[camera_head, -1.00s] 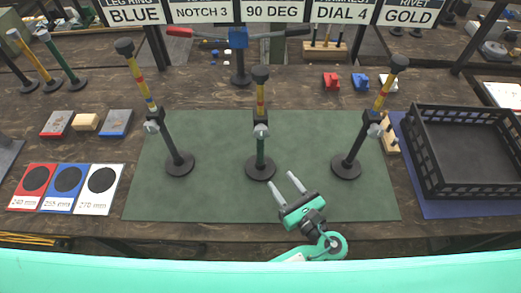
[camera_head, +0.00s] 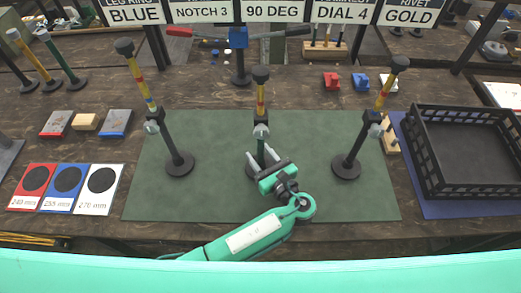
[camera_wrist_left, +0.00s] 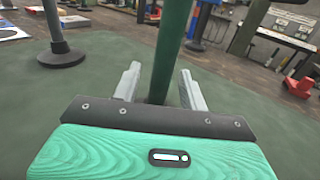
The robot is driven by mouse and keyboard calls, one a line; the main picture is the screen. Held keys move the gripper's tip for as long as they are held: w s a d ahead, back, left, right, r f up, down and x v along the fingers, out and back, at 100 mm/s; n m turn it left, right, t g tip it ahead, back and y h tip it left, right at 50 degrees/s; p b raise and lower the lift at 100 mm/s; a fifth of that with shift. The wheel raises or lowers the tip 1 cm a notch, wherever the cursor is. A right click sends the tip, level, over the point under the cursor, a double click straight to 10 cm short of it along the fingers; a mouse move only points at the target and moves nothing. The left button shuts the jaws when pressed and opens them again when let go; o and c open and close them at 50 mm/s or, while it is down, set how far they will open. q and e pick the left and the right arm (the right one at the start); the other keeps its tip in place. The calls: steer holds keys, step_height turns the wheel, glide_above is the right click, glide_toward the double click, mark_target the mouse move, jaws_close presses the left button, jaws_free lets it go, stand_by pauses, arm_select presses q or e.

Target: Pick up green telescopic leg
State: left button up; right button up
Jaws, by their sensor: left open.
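The green telescopic leg (camera_head: 260,148) stands upright in the middle of the green mat (camera_head: 215,200), with a yellow-red upper tube, a grey clamp knob and a black round base. My left gripper (camera_head: 261,156) is open at its lower green tube. In the left wrist view the green tube (camera_wrist_left: 173,50) shows between the two open fingers (camera_wrist_left: 160,84), with a gap on each side. The leg's base is partly hidden behind the gripper in the head view. My right gripper is not in view.
Two dark-tubed legs stand tilted on the mat, one at left (camera_head: 170,140) and one at right (camera_head: 358,140). A black crate (camera_head: 465,190) sits at the right. Colour cards (camera_head: 68,188) lie at the left. The front of the mat is largely clear.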

arm_select(q)
jaws_close()
steer(key=shift+r, duration=0.15)
step_height(320, 180, up, 9)
steer(key=shift+w+f, duration=0.1)
steer(key=shift+f, duration=4.35)
